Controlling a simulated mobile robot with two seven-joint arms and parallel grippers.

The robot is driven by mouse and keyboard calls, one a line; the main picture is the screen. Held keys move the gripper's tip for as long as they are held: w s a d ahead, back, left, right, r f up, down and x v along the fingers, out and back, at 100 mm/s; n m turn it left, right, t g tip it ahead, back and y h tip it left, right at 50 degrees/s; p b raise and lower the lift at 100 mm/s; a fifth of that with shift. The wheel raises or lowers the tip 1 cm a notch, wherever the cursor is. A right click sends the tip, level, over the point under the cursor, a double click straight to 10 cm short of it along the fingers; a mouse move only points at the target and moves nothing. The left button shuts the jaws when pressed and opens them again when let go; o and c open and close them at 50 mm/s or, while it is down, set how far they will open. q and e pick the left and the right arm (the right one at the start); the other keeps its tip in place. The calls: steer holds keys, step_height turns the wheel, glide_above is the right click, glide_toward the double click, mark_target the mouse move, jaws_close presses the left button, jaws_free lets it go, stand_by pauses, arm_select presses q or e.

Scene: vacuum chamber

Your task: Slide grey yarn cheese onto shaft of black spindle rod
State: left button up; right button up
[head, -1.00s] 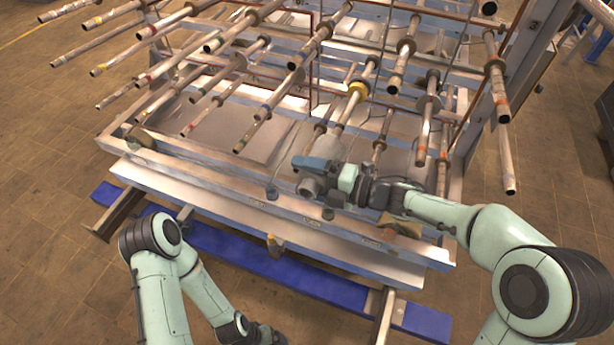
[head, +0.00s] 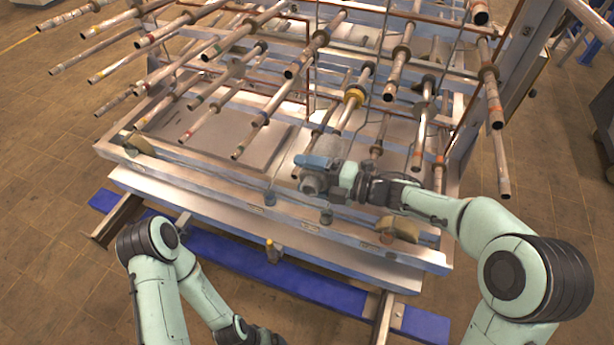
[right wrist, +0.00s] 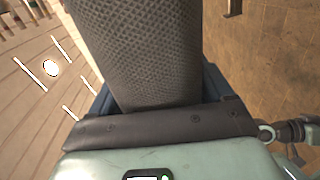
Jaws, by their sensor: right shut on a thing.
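My right gripper (head: 313,174) is in front of the rack's lower rods, above its front beam. It is shut on the grey yarn cheese (right wrist: 145,50), a thick cylinder with a cross-wound mesh surface that fills the upper middle of the right wrist view. In the head view the cheese (head: 326,147) shows faintly just beyond the gripper. A rod with a yellow collar (head: 355,97) points toward that area; whether the cheese touches it cannot be told. I cannot tell which rod is the black spindle. My left gripper (head: 264,337) is low at the bottom edge, its jaws unclear.
Several rods with coloured tips jut from the rack toward me, some close around the right gripper. The rack's metal front beam (head: 200,178) lies below, with a blue floor beam (head: 240,262) under it. A metal post (head: 500,85) stands at right.

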arm_select(q)
steer(key=shift+w+r+p, duration=0.35)
steer(key=shift+r, duration=0.2)
arm_select(e)
steer(key=shift+w+d, duration=0.2)
steer(key=shift+w, duration=0.35)
steer(key=shift+w+d, duration=0.15)
steer(key=shift+w, duration=0.4)
arm_select(q)
steer(key=shift+s+f+b, duration=0.25)
steer(key=shift+f+b, duration=0.05)
steer(key=shift+f, duration=0.15)
arm_select(e)
steer(key=shift+f, duration=0.1)
arm_select(q)
steer(key=shift+r, duration=0.15)
arm_select(e)
steer(key=shift+w, duration=0.15)
